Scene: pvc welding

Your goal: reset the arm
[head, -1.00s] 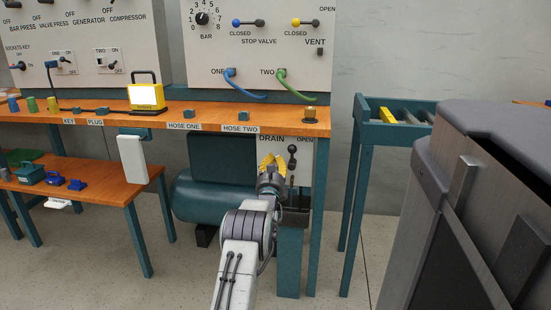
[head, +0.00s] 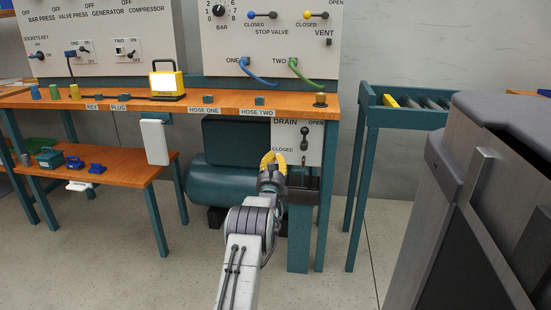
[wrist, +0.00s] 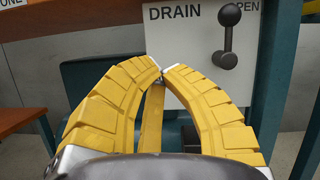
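My gripper (head: 273,156) has yellow ribbed fingers and is in front of the drain panel (head: 284,133), below and left of its lever. In the wrist view its fingertips (wrist: 162,73) meet with nothing seen between them. The black drain lever (head: 304,140) has its round knob up, on the OPEN side. It also shows upright in the wrist view (wrist: 225,40), apart from the fingers. My arm reaches forward and up from the bottom of the head view.
The wooden workbench (head: 180,103) spans the back, with a yellow-framed device (head: 167,82) on it. A teal tank (head: 220,185) sits beneath. A roller stand (head: 375,115) is at the right. Bare floor (head: 345,270) lies in front.

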